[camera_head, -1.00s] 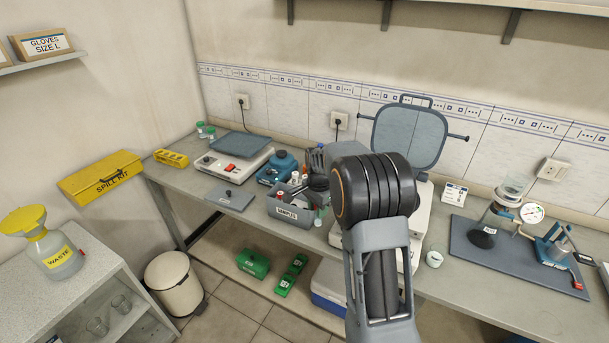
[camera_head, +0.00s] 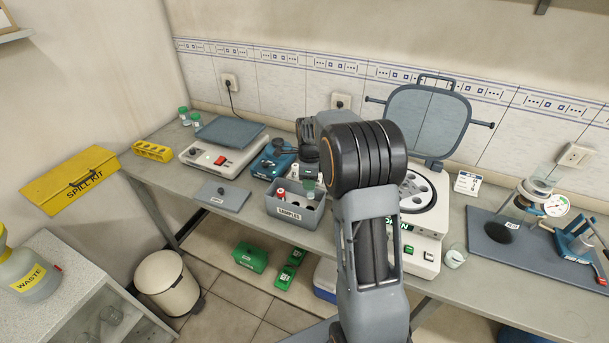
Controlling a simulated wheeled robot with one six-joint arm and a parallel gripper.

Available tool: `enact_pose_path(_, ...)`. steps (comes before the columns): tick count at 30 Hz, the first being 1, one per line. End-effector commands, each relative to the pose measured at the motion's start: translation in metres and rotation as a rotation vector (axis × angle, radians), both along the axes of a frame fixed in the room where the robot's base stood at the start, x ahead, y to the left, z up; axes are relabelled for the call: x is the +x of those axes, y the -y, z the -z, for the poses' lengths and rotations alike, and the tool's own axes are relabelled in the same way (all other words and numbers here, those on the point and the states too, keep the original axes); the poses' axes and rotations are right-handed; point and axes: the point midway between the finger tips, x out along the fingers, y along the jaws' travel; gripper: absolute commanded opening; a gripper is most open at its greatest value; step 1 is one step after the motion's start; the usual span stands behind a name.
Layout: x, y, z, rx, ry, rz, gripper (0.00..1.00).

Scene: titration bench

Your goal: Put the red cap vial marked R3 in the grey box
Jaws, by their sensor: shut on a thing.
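The grey box (camera_head: 272,208), labelled SAMPLES, stands open on the bench. A red-capped vial (camera_head: 281,194) is inside at its left; I cannot read a mark on it. My gripper (camera_head: 309,177) is over the right part of the box, partly hidden behind my dark arm joint. It is shut on a small greenish vial (camera_head: 309,189), which points down at the box opening. The held vial's upper end is hidden, so I cannot see its cap colour or mark. I cannot tell whether it touches the box.
A grey lid (camera_head: 222,196) lies left of the box. The bench's front edge is near the box.

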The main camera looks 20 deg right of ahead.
Motion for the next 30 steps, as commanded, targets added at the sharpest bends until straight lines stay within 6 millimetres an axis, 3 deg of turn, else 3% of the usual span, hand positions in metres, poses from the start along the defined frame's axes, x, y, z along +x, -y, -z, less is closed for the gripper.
enact_pose_path(11, 0.000, 0.000, 0.017, 0.000, 0.000, -0.001, 0.08)
enact_pose_path(23, -0.001, 0.000, 0.052, 0.001, -0.001, -0.002, 0.08)
enact_pose_path(30, 0.000, -0.001, 0.049, 0.000, 0.000, -0.002, 0.08)
